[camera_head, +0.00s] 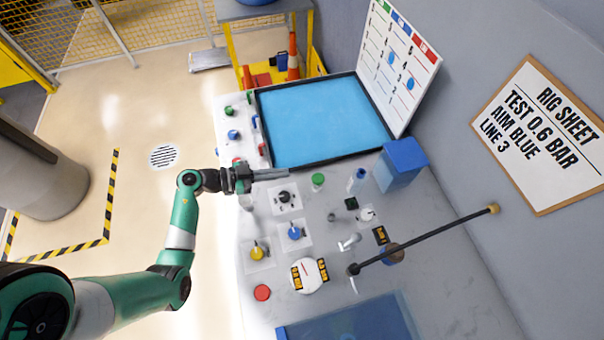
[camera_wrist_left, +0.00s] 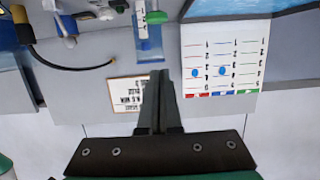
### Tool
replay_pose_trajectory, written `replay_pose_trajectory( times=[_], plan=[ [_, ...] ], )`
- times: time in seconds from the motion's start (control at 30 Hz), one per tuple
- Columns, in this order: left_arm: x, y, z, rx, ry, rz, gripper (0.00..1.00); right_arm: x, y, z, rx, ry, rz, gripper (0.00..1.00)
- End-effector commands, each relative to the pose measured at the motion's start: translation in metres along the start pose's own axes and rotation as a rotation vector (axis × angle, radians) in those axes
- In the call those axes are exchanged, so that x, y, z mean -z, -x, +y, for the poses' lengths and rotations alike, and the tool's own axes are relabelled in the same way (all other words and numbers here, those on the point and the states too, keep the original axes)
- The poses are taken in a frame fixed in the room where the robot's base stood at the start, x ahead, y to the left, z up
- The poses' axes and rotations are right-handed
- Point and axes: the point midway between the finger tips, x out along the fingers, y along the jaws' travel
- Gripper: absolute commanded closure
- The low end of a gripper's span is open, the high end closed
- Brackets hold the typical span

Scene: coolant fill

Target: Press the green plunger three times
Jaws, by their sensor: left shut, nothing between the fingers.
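The green plunger (camera_head: 318,181) stands on the grey bench just below the blue tray, its round green cap facing up. In the left wrist view a green-capped white piece (camera_wrist_left: 155,17) shows at the top centre, in front of a blue block; it looks like the same plunger. My left gripper (camera_head: 286,173) reaches in from the left with its fingers shut and empty. Its tips are a short way left of the plunger and apart from it in the picture; their height above the bench is hard to tell. The shut fingers also show in the left wrist view (camera_wrist_left: 159,75).
A black-rimmed blue tray (camera_head: 325,120) lies behind the plunger. A blue box (camera_head: 402,165) and a blue-capped bottle (camera_head: 357,180) stand to its right. Black, blue and yellow knobs, a gauge (camera_head: 309,275) and a black rod (camera_head: 425,240) crowd the nearer bench.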

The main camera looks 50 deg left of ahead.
Motion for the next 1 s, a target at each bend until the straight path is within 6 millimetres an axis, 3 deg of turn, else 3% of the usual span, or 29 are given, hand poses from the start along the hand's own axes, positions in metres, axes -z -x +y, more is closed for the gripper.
replay_pose_trajectory(
  times=[0.17,0.53,0.6,0.7,1.0],
  plan=[
    [-0.002,-0.024,0.001,-0.005,-0.003,0.0,1.0,-0.006,0.006,0.0,0.0,0.0,0.0,0.5],
    [-0.005,-0.103,0.002,-0.004,-0.002,0.001,1.0,-0.026,0.028,0.0,0.0,0.0,0.0,0.5],
    [-0.023,-0.103,0.001,-0.001,0.002,-0.002,1.0,-0.033,0.036,0.0,0.0,0.0,0.0,0.5],
    [-0.033,-0.106,0.0,0.0,0.0,0.0,1.0,-0.038,0.041,0.0,0.0,0.0,0.0,0.5],
    [-0.039,-0.107,0.0,0.001,0.0,0.001,1.0,-0.039,0.043,0.0,0.0,0.0,0.0,0.5]
  ],
)
